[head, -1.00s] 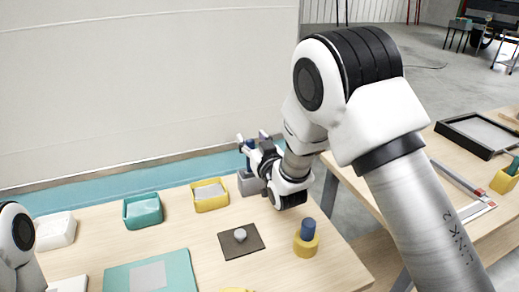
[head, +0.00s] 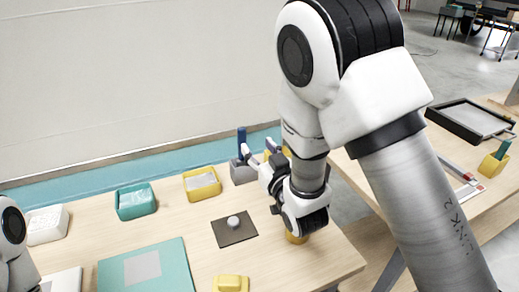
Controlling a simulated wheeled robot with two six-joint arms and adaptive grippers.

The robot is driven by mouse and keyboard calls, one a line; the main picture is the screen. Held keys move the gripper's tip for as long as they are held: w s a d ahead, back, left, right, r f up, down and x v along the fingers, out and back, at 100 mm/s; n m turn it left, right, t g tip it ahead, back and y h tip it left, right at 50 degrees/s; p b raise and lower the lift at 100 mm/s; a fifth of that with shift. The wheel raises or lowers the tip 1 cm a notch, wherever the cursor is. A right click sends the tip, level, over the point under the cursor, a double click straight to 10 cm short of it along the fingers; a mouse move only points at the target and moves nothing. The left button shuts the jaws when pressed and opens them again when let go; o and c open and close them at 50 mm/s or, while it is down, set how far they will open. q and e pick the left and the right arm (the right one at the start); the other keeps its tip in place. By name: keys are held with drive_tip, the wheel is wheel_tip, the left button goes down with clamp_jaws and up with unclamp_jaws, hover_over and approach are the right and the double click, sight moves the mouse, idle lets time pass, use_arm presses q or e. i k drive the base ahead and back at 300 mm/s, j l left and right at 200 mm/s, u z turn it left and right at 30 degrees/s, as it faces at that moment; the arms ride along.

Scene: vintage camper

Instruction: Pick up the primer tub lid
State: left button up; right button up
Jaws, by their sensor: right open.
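I cannot tell for certain which thing is the primer tub lid. A dark square piece with a round grey knob (head: 233,222) lies flat on the table. A round yellow piece (head: 297,238) is mostly hidden under my right wrist. My right gripper (head: 257,149) is open, its fingers pointing to the back of the table, beside a grey block (head: 241,174) with a blue cylinder (head: 241,142) upright on it. Something yellow (head: 286,151) shows behind the gripper, partly hidden. Only part of my left arm shows at the left edge; its gripper is out of the picture.
The wooden table holds a yellow box (head: 201,184), a teal box (head: 135,202), a white box (head: 46,225), a teal mat (head: 172,258) and a yellow block (head: 231,284). A second table at right bears a black-rimmed tray (head: 446,121).

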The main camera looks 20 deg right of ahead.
sight(229, 230)
drive_tip(key=k, duration=1)
